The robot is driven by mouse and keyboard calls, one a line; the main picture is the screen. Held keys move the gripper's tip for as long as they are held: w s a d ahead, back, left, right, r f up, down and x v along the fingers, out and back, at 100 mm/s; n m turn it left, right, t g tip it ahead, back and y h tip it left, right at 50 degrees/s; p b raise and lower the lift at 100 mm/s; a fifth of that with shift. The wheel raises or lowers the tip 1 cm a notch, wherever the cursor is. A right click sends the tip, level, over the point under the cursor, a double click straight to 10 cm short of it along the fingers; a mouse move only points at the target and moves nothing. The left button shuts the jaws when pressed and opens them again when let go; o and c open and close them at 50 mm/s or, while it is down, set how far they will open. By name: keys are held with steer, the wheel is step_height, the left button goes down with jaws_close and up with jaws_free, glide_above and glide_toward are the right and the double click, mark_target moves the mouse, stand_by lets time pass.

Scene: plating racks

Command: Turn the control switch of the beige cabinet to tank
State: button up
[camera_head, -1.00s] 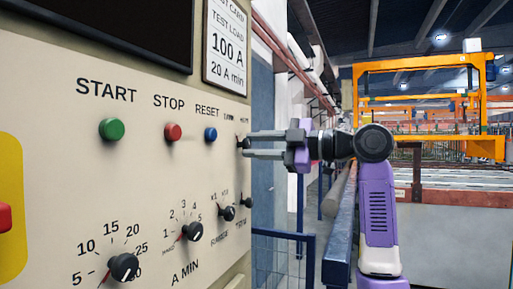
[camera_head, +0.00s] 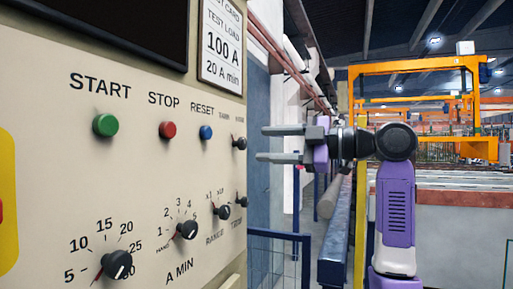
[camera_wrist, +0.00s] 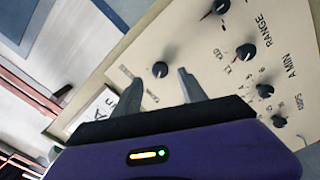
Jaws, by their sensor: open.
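The beige cabinet (camera_head: 50,150) fills the left of the head view. Its control switch (camera_head: 239,143) is a small black knob at the upper right edge of the panel, with small labels above it that are too small to read surely. The same knob shows in the wrist view (camera_wrist: 160,69), ahead of the fingers and between their lines. Its pointer direction cannot be told. My gripper (camera_head: 264,144) is open and empty, level with the knob and a short gap to its right. Both fingertips also show in the wrist view (camera_wrist: 158,79), apart from the panel.
Below the switch are the trip knob (camera_head: 242,202), the range knob (camera_head: 223,212) and the A MIN dials (camera_head: 187,230). Green (camera_head: 106,125), red (camera_head: 167,130) and blue (camera_head: 206,132) buttons lie left of it. A blue railing (camera_head: 280,235) stands right of the cabinet.

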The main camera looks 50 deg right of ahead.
steer(key=v, duration=0.3)
steer(key=shift+s, duration=0.1)
stand_by(0.5)
